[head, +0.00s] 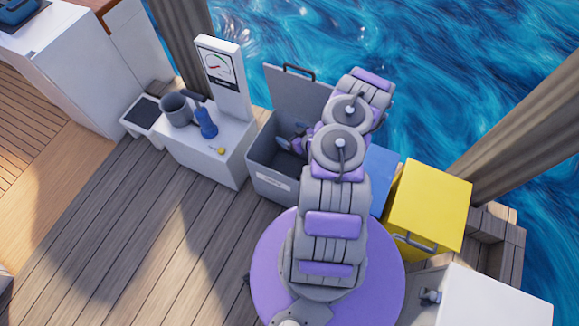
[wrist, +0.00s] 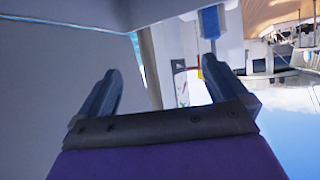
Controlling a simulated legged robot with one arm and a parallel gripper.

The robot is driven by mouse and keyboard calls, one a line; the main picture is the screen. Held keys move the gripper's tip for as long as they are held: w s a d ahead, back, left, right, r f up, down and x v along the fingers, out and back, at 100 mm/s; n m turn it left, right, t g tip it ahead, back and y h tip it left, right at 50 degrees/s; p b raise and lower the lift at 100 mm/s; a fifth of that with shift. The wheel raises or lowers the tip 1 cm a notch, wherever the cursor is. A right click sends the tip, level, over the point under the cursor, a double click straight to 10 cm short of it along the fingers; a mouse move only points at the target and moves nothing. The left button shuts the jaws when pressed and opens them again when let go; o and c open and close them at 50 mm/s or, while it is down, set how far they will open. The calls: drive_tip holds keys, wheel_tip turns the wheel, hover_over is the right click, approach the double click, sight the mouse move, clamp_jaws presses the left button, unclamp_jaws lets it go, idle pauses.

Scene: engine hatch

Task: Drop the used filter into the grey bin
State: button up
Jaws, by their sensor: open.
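The grey bin (head: 270,184) stands on the deck in the middle of the head view, its lid (head: 292,92) raised at the back. My gripper (head: 290,140) is at the bin's mouth, partly hidden by my own arm. In the wrist view my gripper (wrist: 163,88) is open, with nothing between its fingers. A blue bottle-shaped cylinder (head: 206,122) stands on the white box left of the bin; a blue part (wrist: 210,22) also shows in the wrist view. I cannot tell which thing is the used filter, or whether it lies in the bin's dark, partly hidden interior.
The white box (head: 200,160) also carries a grey cylindrical pot (head: 176,109), a small yellow piece (head: 221,150) and an upright gauge panel (head: 222,78). A blue box (head: 380,175) and a yellow box (head: 432,205) stand right of the bin. The deck at left is clear.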

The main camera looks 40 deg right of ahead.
drive_tip(key=p+v, duration=0.3)
drive_tip(key=v, duration=0.8)
drive_tip(key=shift+s+a+r, duration=0.25)
drive_tip(key=shift+a+r, duration=0.05)
drive_tip(key=shift+a, duration=0.15)
drive_tip(key=shift+d, duration=0.1)
